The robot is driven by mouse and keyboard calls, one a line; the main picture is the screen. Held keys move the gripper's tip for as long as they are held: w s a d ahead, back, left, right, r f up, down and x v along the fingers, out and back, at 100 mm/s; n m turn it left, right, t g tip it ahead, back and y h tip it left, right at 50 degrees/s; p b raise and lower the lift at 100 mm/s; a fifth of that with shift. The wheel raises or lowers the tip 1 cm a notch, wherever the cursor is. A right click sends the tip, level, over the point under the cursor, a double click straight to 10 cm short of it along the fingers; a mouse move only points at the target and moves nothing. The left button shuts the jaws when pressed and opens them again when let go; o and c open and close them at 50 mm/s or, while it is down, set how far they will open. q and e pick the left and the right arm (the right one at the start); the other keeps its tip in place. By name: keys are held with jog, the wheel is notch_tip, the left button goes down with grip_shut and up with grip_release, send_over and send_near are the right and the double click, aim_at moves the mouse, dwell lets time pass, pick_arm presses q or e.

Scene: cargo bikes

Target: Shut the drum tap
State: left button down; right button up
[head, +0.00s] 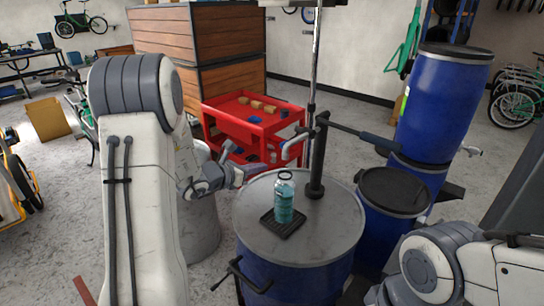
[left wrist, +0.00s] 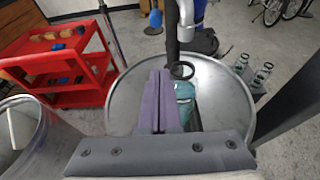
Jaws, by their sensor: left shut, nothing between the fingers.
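A blue drum (head: 290,280) with a grey lid (head: 325,239) stands in front of me. A black upright fitting (head: 318,165) rises from the lid, with a pale curved spout (head: 292,144) on its left and a long dark lever (head: 360,133) pointing right. A clear bottle of teal liquid (head: 284,200) stands upright on a black tray (head: 282,224) on the lid. My left gripper (head: 252,171) is shut and empty, left of the bottle and below the spout's height. In the left wrist view its fingers (left wrist: 162,100) partly hide the bottle (left wrist: 185,92). My right gripper is out of view.
A red cart (head: 255,128) with small parts stands behind the drum. More blue drums (head: 440,100) stand at the right, close to the lever's end. A black bent handle (head: 237,272) shows at the drum's front. The air left of the fitting is open.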

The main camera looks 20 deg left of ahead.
pick_arm(q)
jog(key=w+d+p, duration=0.3)
jog(key=w+p, duration=0.2)
jog(key=w, duration=0.3)
jog(key=shift+w+r, duration=0.25)
jog(key=shift+r, duration=0.2)
